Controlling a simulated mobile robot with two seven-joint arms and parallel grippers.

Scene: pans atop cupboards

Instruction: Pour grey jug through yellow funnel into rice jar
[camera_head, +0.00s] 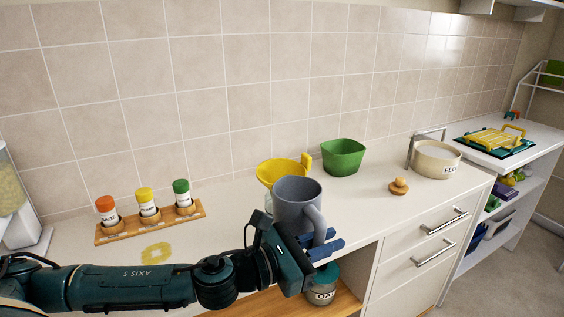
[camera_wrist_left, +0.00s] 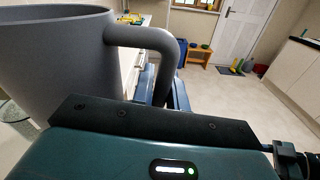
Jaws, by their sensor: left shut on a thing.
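The grey jug (camera_head: 297,203) is upright, held above the front part of the counter. My left gripper (camera_head: 326,243) is shut on its handle. In the left wrist view the jug (camera_wrist_left: 55,60) fills the upper left, with its handle (camera_wrist_left: 145,37) running down between the fingers. The yellow funnel (camera_head: 281,171) is just behind the jug, mouth up, its lower part hidden by the jug. A small strip of a clear jar (camera_head: 268,203) shows under the funnel; its label is hidden, so I cannot tell whether it is the rice jar. My right gripper is not in view.
A wooden rack (camera_head: 150,222) with several spice jars stands left, near a yellow patch (camera_head: 157,252). A green bowl (camera_head: 343,157), a wooden knob-topped object (camera_head: 398,187) and a flour pot (camera_head: 436,159) stand right. A jar marked "OA" (camera_head: 322,287) sits on the shelf below.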

